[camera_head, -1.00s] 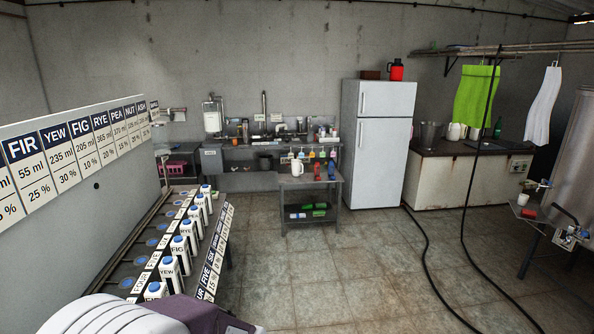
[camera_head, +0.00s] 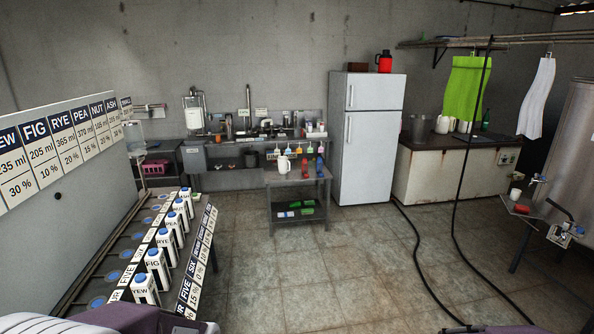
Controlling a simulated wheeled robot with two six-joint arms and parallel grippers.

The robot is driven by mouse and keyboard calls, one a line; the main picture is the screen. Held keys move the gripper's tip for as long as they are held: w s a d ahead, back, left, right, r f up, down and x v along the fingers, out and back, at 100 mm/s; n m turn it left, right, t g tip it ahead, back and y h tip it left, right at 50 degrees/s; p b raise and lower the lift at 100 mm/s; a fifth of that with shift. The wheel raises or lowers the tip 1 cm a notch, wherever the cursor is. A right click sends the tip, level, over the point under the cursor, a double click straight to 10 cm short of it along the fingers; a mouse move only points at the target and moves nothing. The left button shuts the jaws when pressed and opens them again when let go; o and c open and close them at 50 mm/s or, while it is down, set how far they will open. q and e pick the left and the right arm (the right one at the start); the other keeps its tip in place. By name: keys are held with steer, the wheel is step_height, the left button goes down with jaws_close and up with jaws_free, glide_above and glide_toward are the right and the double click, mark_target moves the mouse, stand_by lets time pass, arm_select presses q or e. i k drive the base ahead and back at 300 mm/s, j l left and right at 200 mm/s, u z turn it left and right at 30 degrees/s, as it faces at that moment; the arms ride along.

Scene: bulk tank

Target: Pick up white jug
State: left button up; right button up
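A white jug (camera_head: 284,165) stands upright on the small grey table (camera_head: 271,179) in the middle of the room, in the head view. It is some way ahead, and nothing holds it. Another white jug-like vessel (camera_head: 444,124) stands on the dark counter at the right, beside a further pale vessel. Neither of my grippers is in view. Only purple and pale parts of my own arms show along the bottom edge.
A rack of white cartons (camera_head: 157,268) and a label board (camera_head: 50,185) line the left. A white fridge (camera_head: 367,140) stands behind the table to its right. A black hose (camera_head: 424,260) runs over the floor at right. The tiled floor (camera_head: 330,270) before the table is clear.

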mark_target(283, 161)
steer(key=i+u, duration=0.35)
steer(key=i, duration=2.85)
steer(key=i+j+z, duration=0.1)
steer(key=i+z, duration=0.15)
steer(key=i, duration=0.3)
steer(key=i+j+z, duration=0.25)
steer(key=i, duration=0.3)
steer(key=i+j+z, duration=0.3)
steer(key=i, duration=0.25)
steer(key=i+j+z, duration=0.25)
steer(key=i+j, duration=0.15)
steer(key=i, duration=0.1)
